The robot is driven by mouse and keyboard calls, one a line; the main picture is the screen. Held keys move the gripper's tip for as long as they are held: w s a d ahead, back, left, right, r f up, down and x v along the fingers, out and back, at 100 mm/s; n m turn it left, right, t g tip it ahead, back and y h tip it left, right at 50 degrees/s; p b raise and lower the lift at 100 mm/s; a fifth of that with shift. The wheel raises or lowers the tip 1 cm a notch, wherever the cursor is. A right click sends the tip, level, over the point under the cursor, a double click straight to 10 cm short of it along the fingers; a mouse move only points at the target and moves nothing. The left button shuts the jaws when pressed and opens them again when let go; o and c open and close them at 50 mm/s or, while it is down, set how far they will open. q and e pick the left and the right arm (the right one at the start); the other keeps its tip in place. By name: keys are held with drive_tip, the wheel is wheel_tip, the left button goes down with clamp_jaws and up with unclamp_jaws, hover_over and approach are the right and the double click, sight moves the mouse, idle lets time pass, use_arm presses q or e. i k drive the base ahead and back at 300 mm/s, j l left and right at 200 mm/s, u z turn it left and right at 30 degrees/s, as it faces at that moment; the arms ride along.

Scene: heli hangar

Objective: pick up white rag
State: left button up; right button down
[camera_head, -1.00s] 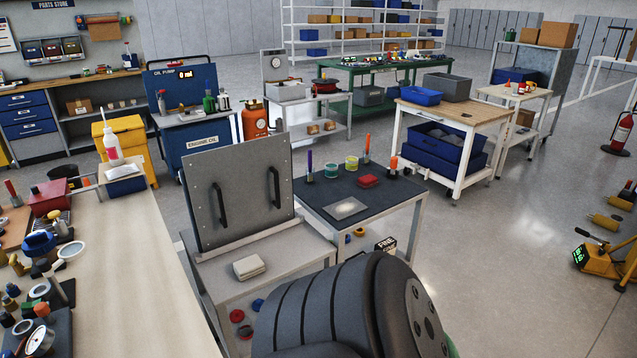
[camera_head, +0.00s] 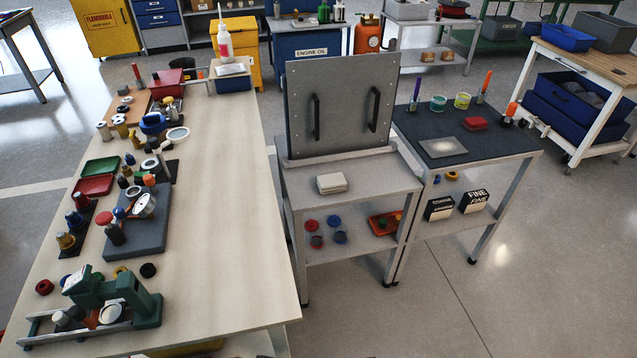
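A small folded off-white cloth (camera_head: 331,183), which looks like the white rag, lies on the top shelf of a grey metal cart (camera_head: 376,172). It lies in front of an upright grey panel (camera_head: 339,105) with two black handles. Another flat white piece (camera_head: 230,69) lies on a blue bin at the far end of the long bench; I cannot tell whether it is cloth. Neither of my grippers is in view.
A long pale bench (camera_head: 226,220) on the left holds many small tools and parts. A dark-topped table (camera_head: 490,143) with jars and a red block stands right of the cart. Open floor (camera_head: 540,270) lies at the front right.

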sight(336, 182)
drive_tip(key=j+z, duration=0.1)
drive_tip(key=j, duration=0.4)
drive_tip(key=k+j, duration=0.15)
drive_tip(key=j, duration=0.3)
drive_tip(key=j+z, duration=0.15)
drive_tip(key=j, duration=0.35)
drive_tip(key=k, duration=0.05)
